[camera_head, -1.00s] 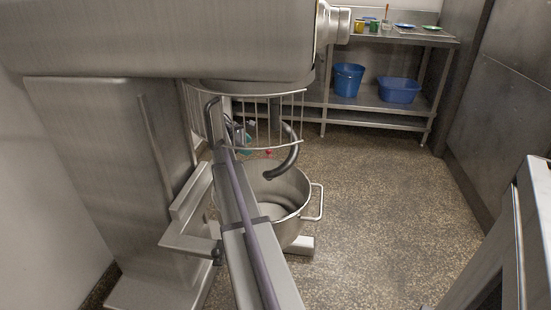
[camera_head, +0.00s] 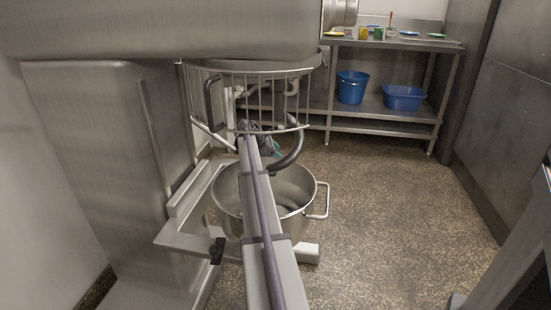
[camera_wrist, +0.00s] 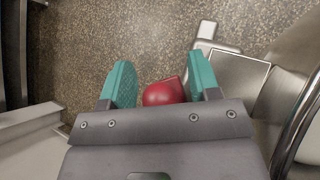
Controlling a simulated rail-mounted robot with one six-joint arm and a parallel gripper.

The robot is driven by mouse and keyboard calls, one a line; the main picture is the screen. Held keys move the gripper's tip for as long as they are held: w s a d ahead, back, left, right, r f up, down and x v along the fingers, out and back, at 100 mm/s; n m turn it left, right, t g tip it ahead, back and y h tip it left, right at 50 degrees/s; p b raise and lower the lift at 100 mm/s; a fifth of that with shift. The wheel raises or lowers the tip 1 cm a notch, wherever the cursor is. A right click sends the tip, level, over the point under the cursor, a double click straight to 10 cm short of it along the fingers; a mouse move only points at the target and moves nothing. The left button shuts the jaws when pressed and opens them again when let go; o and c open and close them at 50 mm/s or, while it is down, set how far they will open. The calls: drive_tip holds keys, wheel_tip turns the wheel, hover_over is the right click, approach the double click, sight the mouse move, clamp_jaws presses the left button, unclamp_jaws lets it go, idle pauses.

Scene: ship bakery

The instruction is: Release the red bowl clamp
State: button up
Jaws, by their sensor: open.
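The red bowl clamp (camera_wrist: 165,92) shows in the wrist view as a rounded red knob between the two teal fingers of my gripper (camera_wrist: 160,72). The fingers are apart, with a narrow gap to the knob on the left and less room on the right; I cannot tell whether the right finger touches it. In the head view my gripper (camera_head: 278,150) is partly hidden behind the wire guard and my arm, and the clamp is hidden. The steel mixing bowl (camera_head: 228,192) sits below the guard, with a handle on its right.
The large steel mixer (camera_head: 100,130) fills the left side. Its wire guard (camera_head: 300,112) and hook (camera_head: 290,158) are close to my arm. A steel shelf (camera_head: 385,114) at the back holds a blue bucket (camera_head: 352,88) and a blue tub (camera_head: 404,98). The right floor is clear.

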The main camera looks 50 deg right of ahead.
drive_tip(key=shift+r, duration=0.1)
drive_tip(key=shift+c, duration=0.5)
clamp_jaws()
